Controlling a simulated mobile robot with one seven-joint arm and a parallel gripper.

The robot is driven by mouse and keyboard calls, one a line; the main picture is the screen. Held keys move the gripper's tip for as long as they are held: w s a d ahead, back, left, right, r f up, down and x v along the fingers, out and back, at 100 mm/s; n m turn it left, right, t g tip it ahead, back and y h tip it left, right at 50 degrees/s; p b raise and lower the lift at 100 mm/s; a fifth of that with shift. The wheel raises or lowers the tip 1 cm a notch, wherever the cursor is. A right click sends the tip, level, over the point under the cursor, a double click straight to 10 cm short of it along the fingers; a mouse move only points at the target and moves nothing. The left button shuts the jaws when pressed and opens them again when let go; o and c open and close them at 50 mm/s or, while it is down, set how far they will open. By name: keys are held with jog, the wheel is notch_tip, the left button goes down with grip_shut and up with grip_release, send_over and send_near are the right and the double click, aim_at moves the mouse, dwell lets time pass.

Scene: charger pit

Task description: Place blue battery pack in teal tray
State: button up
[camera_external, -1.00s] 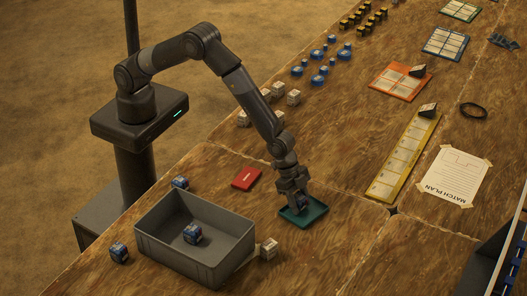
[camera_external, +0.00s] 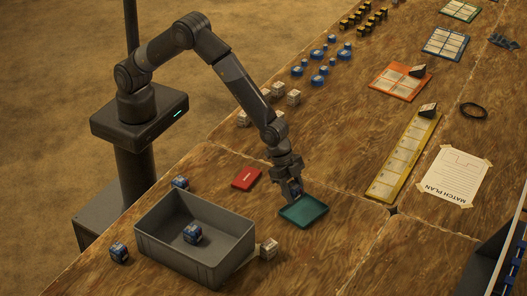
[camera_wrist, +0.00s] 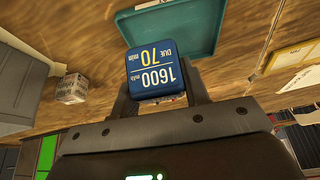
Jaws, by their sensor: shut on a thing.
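The teal tray (camera_external: 304,213) lies on the wooden table, right of the grey bin; it also shows at the top of the wrist view (camera_wrist: 196,32). My gripper (camera_external: 295,193) is at the tray's upper-left edge, shut on a blue battery pack. In the wrist view the blue battery pack (camera_wrist: 153,72) sits between the fingers of my gripper (camera_wrist: 160,98), its label reading "1600" and "DUE 70 min". The pack overlaps the tray's edge in that view. I cannot tell whether it touches the tray.
A grey bin (camera_external: 160,241) holds one blue pack (camera_external: 192,234). Other blue packs stand beside it (camera_external: 119,252) and behind it (camera_external: 180,183). A white block (camera_external: 268,248) stands at its right. A red card (camera_external: 246,178) lies left of my gripper.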

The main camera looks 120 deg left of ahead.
jog(key=s+d+r, duration=0.5)
jog(key=d, duration=0.2)
jog(key=n+t+y, duration=0.1)
jog(key=n+t, duration=0.1)
jog(key=t, duration=0.1)
send_over(312, 215)
jog(key=s, duration=0.3)
jog(key=f, duration=0.6)
jog(key=shift+w+f, duration=0.2)
jog(key=shift+w, duration=0.05)
jog(key=shift+f, duration=2)
jog(key=o, duration=1.2)
jog(key=shift+f, duration=0.15)
